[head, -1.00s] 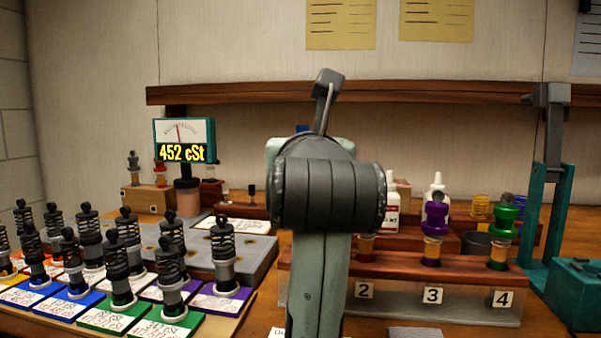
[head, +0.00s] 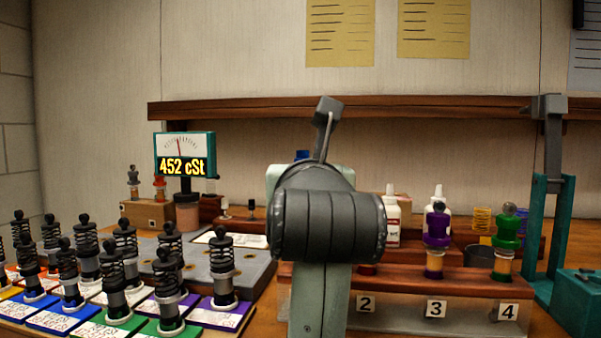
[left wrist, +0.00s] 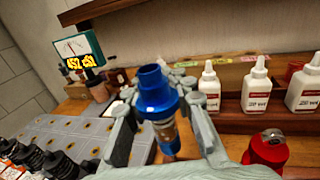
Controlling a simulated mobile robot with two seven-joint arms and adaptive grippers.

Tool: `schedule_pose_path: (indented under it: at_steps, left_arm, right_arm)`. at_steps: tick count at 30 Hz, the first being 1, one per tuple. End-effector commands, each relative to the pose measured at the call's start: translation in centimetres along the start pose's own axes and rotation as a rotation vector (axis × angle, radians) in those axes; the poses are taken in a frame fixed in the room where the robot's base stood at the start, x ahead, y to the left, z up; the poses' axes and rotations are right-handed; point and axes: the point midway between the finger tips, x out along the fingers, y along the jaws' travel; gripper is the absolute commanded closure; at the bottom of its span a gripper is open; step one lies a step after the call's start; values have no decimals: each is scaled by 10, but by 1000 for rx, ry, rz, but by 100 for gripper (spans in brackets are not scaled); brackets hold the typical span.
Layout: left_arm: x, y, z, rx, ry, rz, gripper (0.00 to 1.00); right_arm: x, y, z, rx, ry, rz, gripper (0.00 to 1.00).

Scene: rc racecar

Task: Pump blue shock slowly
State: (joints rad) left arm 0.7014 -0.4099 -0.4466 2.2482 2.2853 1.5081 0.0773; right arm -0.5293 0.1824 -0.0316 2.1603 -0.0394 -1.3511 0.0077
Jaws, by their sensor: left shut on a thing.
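The blue shock (left wrist: 157,93) stands nearly upright in the left wrist view, with a blue open-topped upper part and a clear amber body below. My left gripper (left wrist: 158,112) is shut on it, with grey fingers on both sides. In the head view, my left arm fills the middle and hides the gripper and most of the shock; only a bit of blue (head: 301,154) shows above it. Whether the shock's lower end touches its stand is hidden. My right gripper is in neither view.
A wooden-topped stand (head: 450,278) holds purple (head: 436,228) and green (head: 507,236) shocks at slots 3 and 4. A red shock (left wrist: 266,152) is close right of the gripper. White bottles (left wrist: 256,86) stand behind. A meter (head: 185,155) reads 452 cSt. Several black-spring shocks crowd the left.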

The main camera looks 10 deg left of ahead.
Motion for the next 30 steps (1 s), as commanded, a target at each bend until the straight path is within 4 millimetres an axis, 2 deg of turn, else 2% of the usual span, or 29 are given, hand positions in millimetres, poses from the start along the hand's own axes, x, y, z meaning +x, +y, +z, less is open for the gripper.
schedule_pose_path:
  at_steps: [4, 17, 30]
  left_arm:
    - [0, 0, -7, 0, 0, 0, 100]
    - [0, 0, -9, 0, 0, 0, 100]
    - [0, 0, -26, 0, 1, 0, 100]
  right_arm:
    - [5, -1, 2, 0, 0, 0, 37]
    - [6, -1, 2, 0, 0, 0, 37]
    - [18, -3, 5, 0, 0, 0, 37]
